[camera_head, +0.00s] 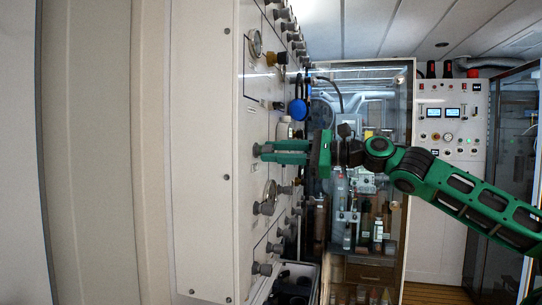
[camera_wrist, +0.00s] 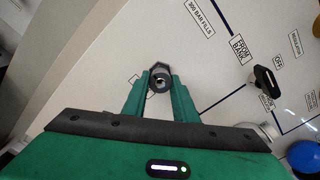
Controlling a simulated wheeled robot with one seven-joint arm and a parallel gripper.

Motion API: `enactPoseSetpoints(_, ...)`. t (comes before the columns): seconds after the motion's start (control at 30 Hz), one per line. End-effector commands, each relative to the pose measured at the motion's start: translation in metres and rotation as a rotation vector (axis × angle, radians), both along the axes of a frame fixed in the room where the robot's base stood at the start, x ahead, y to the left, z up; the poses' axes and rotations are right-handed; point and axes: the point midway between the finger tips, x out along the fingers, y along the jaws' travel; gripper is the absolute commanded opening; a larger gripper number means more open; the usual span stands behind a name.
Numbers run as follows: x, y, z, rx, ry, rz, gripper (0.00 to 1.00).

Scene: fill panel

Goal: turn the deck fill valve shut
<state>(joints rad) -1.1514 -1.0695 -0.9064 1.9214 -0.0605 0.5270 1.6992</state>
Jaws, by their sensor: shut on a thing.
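A dark grey valve knob (camera_wrist: 157,68) on the white panel (camera_wrist: 120,40) sits between my two green fingers in the wrist view. My gripper (camera_wrist: 158,92) is shut on it. In the head view my gripper (camera_head: 268,151) reaches the panel face (camera_head: 205,150) from the right, its fingertips at the grey knob (camera_head: 257,150). The fingers hide part of the knob there. I cannot read a label that names this knob as the deck fill valve. Labels beside it read "300 BAR FILLS" (camera_wrist: 200,18) and "FROM BANK" (camera_wrist: 239,50).
A black lever (camera_wrist: 265,79) by an "OFF" label and a blue knob (camera_wrist: 304,157) lie to the right in the wrist view. In the head view, gauges (camera_head: 255,43) and more grey knobs (camera_head: 262,268) line the panel. A glass-fronted cabinet (camera_head: 400,90) stands behind.

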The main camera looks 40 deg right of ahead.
Motion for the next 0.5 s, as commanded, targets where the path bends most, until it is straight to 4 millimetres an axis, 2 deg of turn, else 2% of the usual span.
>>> enactPoseSetpoints(0.5, 0.0003, -0.0017, -0.0047, 0.389, 0.309, -0.005, 0.03)
